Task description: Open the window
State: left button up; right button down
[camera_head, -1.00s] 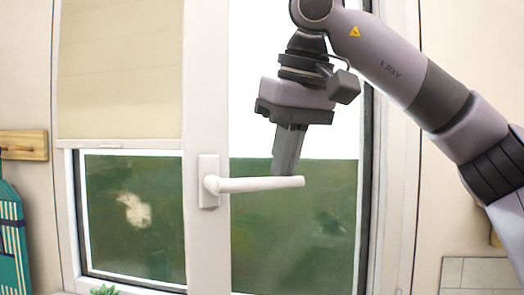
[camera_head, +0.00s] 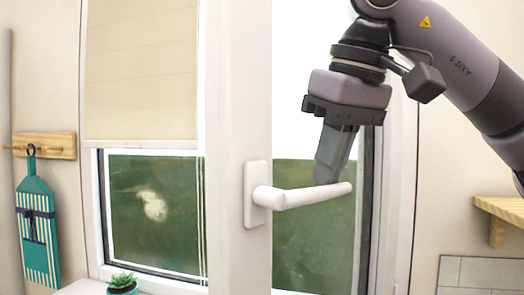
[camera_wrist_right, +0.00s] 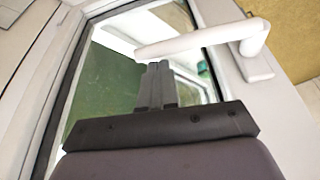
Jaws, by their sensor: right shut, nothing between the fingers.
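The window's white right sash (camera_head: 232,110) stands swung partly inward, its handle-side edge nearer me. Its white handle (camera_head: 305,196) lies roughly horizontal and points right. My right gripper (camera_head: 326,178) comes down from above, shut and empty. Its fingertips are at the handle's free end and appear tucked behind the bar, on the glass side. In the right wrist view the handle (camera_wrist_right: 200,40) lies just past the closed fingertips (camera_wrist_right: 156,66). I cannot tell whether they touch it. My left gripper is out of view.
The left window pane (camera_head: 150,220) has a beige blind (camera_head: 140,70) half down. A teal board (camera_head: 38,225) hangs from a wooden rack (camera_head: 50,145) at left. A potted plant (camera_head: 122,284) stands on the sill. A wooden shelf (camera_head: 500,208) is at right.

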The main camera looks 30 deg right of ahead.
dwell(0.4)
jog(key=v, duration=0.7)
dwell(0.3)
